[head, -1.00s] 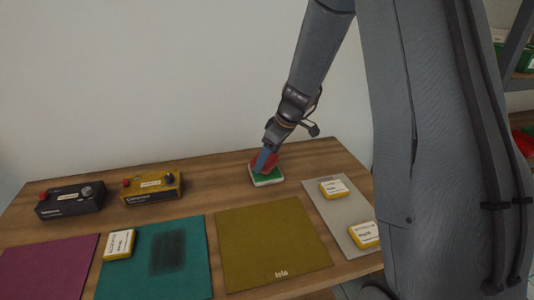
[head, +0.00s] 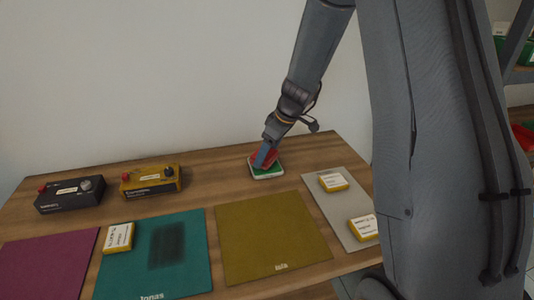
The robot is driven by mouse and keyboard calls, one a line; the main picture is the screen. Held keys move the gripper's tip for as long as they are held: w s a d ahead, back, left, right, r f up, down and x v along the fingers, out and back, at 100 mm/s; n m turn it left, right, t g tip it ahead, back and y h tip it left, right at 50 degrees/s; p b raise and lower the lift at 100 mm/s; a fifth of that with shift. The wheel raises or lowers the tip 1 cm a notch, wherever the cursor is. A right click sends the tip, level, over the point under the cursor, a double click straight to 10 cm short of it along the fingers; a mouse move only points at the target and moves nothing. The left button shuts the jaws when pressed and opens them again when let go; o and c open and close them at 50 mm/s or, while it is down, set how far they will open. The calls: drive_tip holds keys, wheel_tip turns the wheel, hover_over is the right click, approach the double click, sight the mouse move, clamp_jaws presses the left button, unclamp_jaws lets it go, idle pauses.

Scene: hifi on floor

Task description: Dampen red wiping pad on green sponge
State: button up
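The green sponge (head: 270,172) lies in a white tray on the wooden table, near the back right. The red wiping pad (head: 258,160) is at my gripper (head: 266,158), right over the sponge. My gripper points down and appears closed around the pad, though its fingertips are small and partly hidden. The pad seems to touch the top of the sponge; the exact contact is hard to see.
A black box (head: 70,195) and a yellow box (head: 151,181) with knobs stand at the back left. Magenta (head: 45,265), teal (head: 190,275) and olive (head: 272,238) mats lie in front. Yellow-and-white blocks sit on the teal mat and the grey mat (head: 340,207).

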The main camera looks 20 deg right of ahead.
drive_tip(key=shift+f+b, duration=0.6)
drive_tip(key=shift+b, duration=0.3)
idle(2.5)
drive_tip(key=shift+r+p, duration=1.7)
drive_tip(key=shift+r, duration=1.9)
